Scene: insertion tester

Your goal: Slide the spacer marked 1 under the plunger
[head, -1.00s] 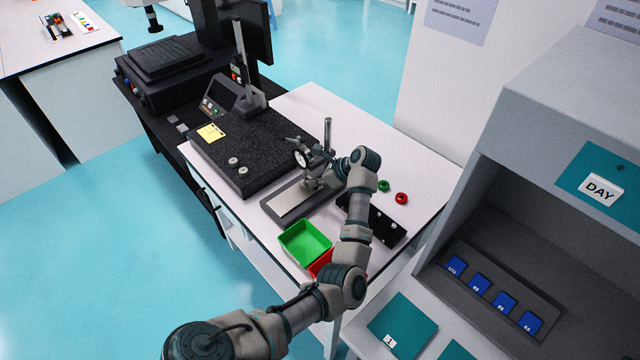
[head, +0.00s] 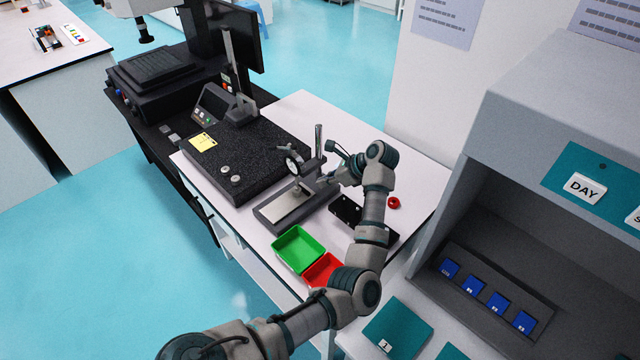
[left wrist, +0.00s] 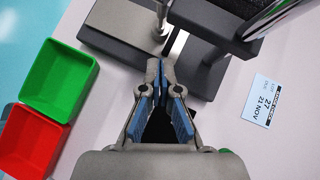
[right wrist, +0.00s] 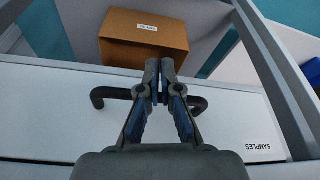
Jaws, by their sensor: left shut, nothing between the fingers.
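The dial gauge (head: 294,163) hangs on its post (head: 318,142) over a flat stand base (head: 285,207). In the left wrist view the base (left wrist: 112,42) lies just beyond my fingertips. My right gripper (right wrist: 160,68) is shut, in front of a drawer, and out of the head view.
Green (head: 299,249) and red (head: 322,270) bins stand at the bench's front. A granite plate (head: 250,160) is left. The right wrist view shows a cardboard box (right wrist: 145,42) and drawer handle (right wrist: 98,97).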

